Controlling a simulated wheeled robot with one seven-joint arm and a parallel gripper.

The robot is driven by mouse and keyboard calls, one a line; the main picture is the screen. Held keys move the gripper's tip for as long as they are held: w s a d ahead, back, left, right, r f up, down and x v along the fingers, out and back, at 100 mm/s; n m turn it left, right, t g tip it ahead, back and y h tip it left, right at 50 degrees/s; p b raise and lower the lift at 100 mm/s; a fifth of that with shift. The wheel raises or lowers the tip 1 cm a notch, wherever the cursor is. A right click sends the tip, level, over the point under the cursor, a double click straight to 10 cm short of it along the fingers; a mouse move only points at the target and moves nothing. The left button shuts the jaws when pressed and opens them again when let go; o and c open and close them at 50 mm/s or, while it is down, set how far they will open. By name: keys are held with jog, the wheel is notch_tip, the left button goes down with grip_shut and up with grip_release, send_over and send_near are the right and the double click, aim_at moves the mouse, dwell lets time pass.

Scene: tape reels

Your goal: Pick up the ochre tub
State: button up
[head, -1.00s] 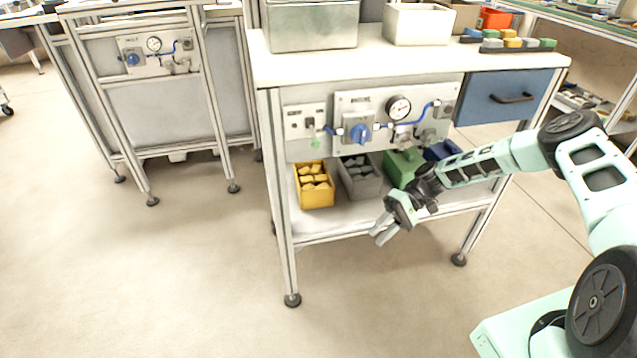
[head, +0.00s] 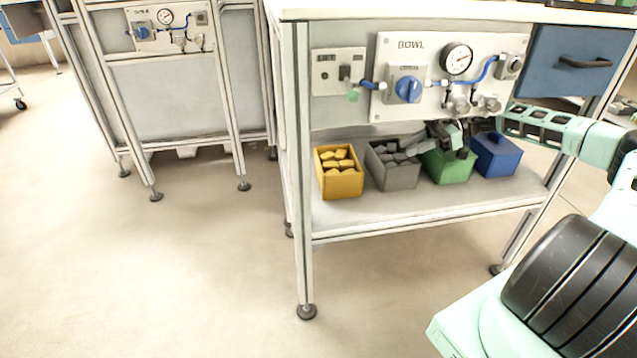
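The ochre tub (head: 341,186) is a yellow-ochre open box filled with several ochre blocks. It stands upright at the left end of the lower shelf of the workbench. My gripper (head: 412,143) is at shelf level, above the grey tub and to the right of the ochre tub, apart from it. Its fingers point left. They are small and partly blend with the grey blocks, so I cannot tell how far apart they are.
On the same shelf (head: 400,215) stand a grey tub (head: 398,178), a green tub (head: 449,168) and a blue tub (head: 496,157). A panel with a gauge (head: 457,59) and knob hangs above. A bench leg (head: 303,200) is left of the ochre tub. Floor in front is clear.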

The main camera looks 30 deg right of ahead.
jog(key=b, duration=0.4)
send_near(340, 175)
jog(key=f, duration=0.1)
jog(key=b+x, duration=0.2)
jog(key=x, duration=0.3)
jog(key=shift+w+a+f, duration=0.2)
jog(key=shift+a, duration=0.05)
jog(key=shift+w+a, duration=0.15)
jog(key=shift+a, duration=0.2)
grip_shut()
dwell(0.6)
